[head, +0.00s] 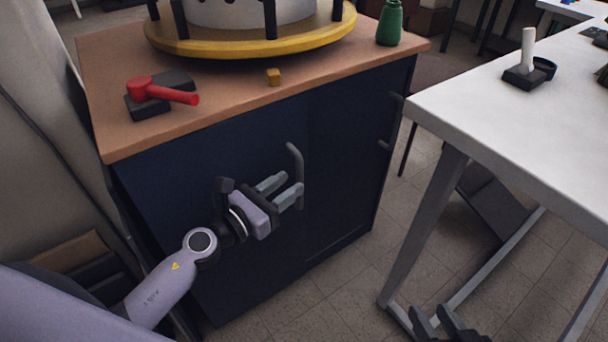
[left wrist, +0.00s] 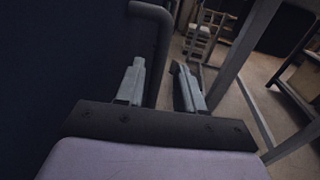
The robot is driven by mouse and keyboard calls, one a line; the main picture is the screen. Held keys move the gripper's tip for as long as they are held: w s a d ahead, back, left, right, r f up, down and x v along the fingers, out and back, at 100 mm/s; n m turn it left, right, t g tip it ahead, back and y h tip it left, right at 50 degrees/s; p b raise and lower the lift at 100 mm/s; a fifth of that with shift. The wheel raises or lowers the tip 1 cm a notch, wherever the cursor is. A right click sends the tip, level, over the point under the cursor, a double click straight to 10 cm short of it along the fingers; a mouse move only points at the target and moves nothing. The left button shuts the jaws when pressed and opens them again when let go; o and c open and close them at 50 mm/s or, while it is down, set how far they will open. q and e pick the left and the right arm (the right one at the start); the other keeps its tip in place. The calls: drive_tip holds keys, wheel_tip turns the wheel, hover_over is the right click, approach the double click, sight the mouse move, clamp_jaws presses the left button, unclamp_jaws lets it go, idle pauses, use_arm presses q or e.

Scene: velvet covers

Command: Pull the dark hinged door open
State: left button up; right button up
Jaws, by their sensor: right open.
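The dark blue cabinet door (head: 235,270) is in the head view and looks closed. Its grey bar handle (head: 297,160) stands upright on the front; its lower part is close to my left gripper. My left gripper (head: 284,188) is open, with its fingertips at the handle. In the left wrist view, the handle (left wrist: 161,45) runs down between the two spread fingers of my left gripper (left wrist: 158,80). I cannot tell whether either finger touches it. My right gripper (head: 440,320) is open at the bottom edge, away from the cabinet, with only its dark fingers in view.
A white table (head: 490,115) stands at right. Tiled floor (head: 320,300) lies before the cabinet.

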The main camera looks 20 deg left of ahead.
sight(297, 178)
use_arm(q)
drive_tip(key=shift+x, duration=2.25)
clamp_jaws()
